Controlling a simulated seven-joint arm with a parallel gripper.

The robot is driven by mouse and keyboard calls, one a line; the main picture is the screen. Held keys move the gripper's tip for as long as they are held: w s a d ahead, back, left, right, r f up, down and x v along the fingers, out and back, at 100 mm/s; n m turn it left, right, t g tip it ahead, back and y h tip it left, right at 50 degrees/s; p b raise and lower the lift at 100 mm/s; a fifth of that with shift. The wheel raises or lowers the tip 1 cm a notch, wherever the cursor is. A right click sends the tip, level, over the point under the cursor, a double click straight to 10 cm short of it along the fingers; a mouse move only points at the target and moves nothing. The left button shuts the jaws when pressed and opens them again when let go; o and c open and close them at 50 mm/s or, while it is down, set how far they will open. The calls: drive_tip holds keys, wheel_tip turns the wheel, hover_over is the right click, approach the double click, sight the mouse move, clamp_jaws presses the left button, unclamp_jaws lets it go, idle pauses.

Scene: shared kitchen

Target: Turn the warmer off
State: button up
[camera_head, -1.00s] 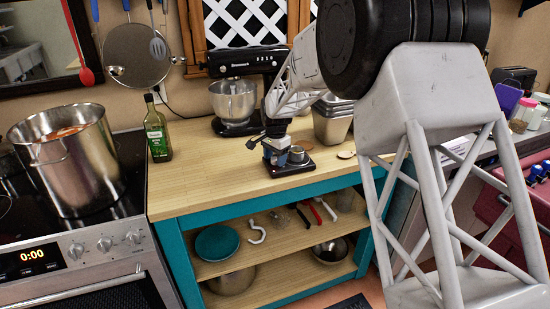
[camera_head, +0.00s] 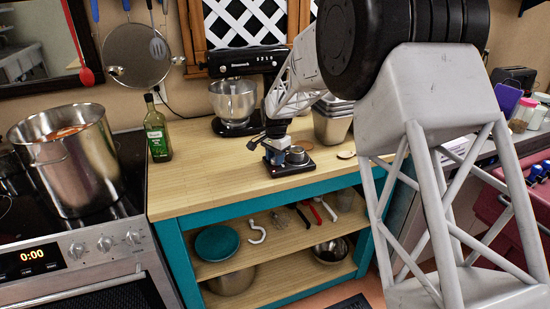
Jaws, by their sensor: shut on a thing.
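The warmer (camera_head: 296,169) is a small dark, flat appliance on the wooden worktop, with a round, light-rimmed plate on top. My gripper (camera_head: 276,158) reaches down from the upper right and is shut at the warmer's left side. It appears to hold a part of the warmer there, but the fingertips are small and partly hidden. I cannot make out the warmer's switch or any light on it.
A black stand mixer (camera_head: 236,100) stands behind, and stacked metal pans (camera_head: 332,125) stand behind to the right. A green bottle (camera_head: 157,135) and a large pot (camera_head: 72,165) on the stove are at left. The worktop's front left is clear.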

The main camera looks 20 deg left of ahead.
drive_tip(key=n, duration=0.4)
drive_tip(key=shift+n, duration=0.4)
drive_tip(key=n, duration=0.4)
drive_tip(key=shift+n, duration=0.3)
drive_tip(key=n, duration=0.4)
drive_tip(key=shift+g, duration=0.3)
drive_tip(key=n, duration=0.4)
drive_tip(key=o, duration=0.9)
drive_tip(key=shift+o, duration=0.2)
drive_tip(key=shift+r, duration=0.1)
drive_tip(key=shift+w+r, duration=0.15)
drive_tip(key=shift+r, duration=3.65)
